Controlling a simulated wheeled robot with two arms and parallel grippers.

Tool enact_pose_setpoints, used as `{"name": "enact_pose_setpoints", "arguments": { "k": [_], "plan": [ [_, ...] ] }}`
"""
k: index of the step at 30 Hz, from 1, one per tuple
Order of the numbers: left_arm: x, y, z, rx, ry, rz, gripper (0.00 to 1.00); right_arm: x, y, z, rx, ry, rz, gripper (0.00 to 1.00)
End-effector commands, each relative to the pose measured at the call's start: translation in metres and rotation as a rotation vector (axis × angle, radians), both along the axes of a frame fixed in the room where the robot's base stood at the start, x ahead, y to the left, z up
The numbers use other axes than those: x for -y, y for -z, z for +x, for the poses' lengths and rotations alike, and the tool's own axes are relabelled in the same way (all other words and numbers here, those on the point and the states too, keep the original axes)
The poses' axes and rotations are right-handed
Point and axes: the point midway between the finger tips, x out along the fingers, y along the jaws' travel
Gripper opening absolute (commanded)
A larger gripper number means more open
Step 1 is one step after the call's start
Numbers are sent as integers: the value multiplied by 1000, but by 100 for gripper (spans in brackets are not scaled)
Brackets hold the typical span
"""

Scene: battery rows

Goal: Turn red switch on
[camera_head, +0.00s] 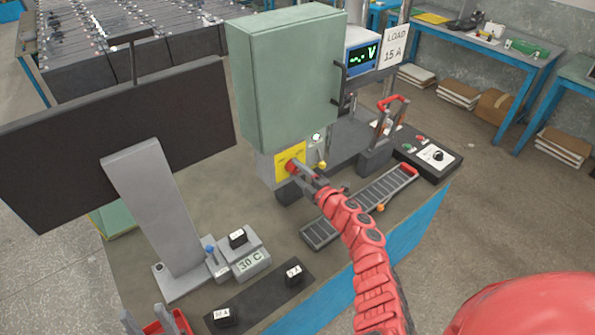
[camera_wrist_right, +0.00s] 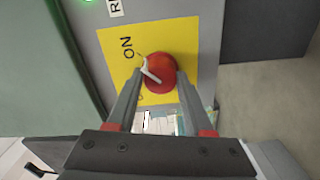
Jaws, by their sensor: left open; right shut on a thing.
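The red switch (camera_head: 292,165) is a round knob on a yellow plate (camera_head: 281,160) on the grey box below the green cabinet. In the right wrist view the red knob (camera_wrist_right: 163,72) carries a white pointer, and "ON" is printed beside it on the yellow plate (camera_wrist_right: 114,62). My right gripper (camera_head: 297,168) is at the knob; in its wrist view the fingers (camera_wrist_right: 158,80) are shut on it, one on each side. My left gripper (camera_head: 156,318) is open and empty at the bottom left, partly cut off by the picture edge.
The green cabinet (camera_head: 290,75) stands above the switch. A black monitor (camera_head: 120,130) is to the left. A lit lamp (camera_head: 316,137) is beside the switch.

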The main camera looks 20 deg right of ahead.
Motion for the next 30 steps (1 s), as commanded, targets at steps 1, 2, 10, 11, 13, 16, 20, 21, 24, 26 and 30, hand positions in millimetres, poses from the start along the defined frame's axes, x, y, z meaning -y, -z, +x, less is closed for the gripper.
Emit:
{"name": "enact_pose_setpoints", "arguments": {
  "k": [1,2,10,11,13,16,20,21,24,26,30],
  "plan": [
    [0,0,0,0,0,0,50,1,1,0,-2,2,1,0],
    [0,0,0,0,0,0,50,1,1,0,-3,2,1,0],
    [0,0,0,0,0,0,50,0,1,0,-1,1,0,82],
    [0,0,0,0,0,0,50,0,1,0,-1,1,0,82],
    [0,0,0,0,0,0,50,0,1,0,-1,1,0,82],
    [0,0,0,0,0,0,50,0,1,0,-1,1,0,82],
    [0,1,0,0,0,0,50,3,1,-4,-1,3,-2,82],
    [0,2,0,0,0,0,50,4,1,-7,0,3,-4,82],
    [0,3,0,0,0,0,50,8,2,-17,1,3,-7,82],
    [0,5,0,0,0,0,50,10,3,-26,-2,0,-6,82],
    [0,11,0,0,0,0,50,19,4,-49,-1,0,-8,82]
  ]
}}
